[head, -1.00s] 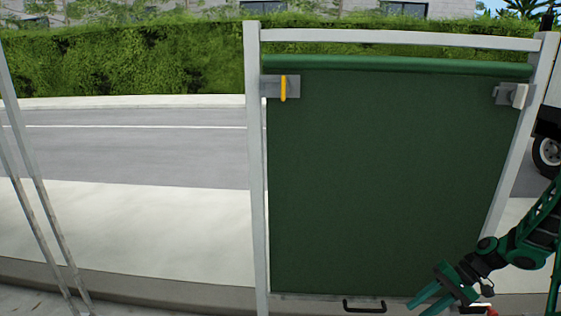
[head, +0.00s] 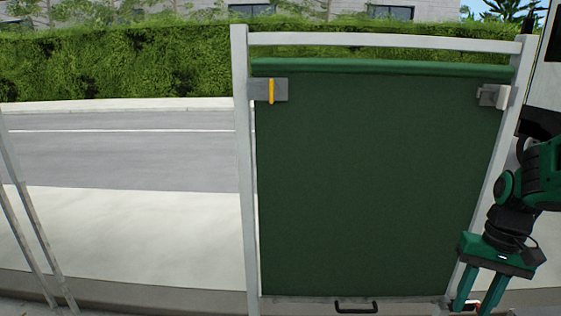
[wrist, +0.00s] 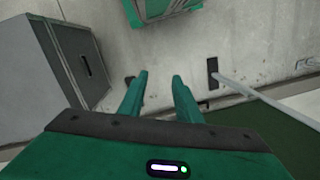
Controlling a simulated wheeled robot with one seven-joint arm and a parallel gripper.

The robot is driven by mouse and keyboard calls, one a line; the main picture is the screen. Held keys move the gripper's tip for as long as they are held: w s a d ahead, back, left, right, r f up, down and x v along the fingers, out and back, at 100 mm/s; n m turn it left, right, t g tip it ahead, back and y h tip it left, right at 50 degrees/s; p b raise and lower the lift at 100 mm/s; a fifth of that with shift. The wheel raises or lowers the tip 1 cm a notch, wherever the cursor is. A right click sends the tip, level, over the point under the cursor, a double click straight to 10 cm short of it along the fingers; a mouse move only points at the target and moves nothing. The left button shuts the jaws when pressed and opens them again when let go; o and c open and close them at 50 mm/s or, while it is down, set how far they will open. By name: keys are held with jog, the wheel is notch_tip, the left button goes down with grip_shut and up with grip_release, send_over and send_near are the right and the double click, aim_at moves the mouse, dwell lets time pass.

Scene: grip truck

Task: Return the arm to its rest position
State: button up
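My gripper (head: 474,306) hangs at the lower right of the head view, fingers pointing down, in front of the right post of the frame. In the wrist view my gripper (wrist: 160,77) is open, with a clear gap between its green fingers and nothing held. The arm is bent at the right edge of the head view, and its upper part is cut off.
A dark green panel (head: 375,180) fills a light grey frame (head: 242,170). It bears a yellow-marked latch (head: 271,91), a right bracket (head: 490,96) and a black handle (head: 356,307). The wrist view shows a grey box (wrist: 38,75) and a pale floor (wrist: 205,40).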

jog(key=s+a+r+m+t+h, duration=0.1)
jog(key=s+r, duration=0.3)
jog(key=s, duration=0.7)
jog(key=shift+s+a, duration=0.2)
jog(key=shift+s, duration=0.15)
jog(key=shift+w+f, duration=0.3)
jog(key=shift+w, duration=0.3)
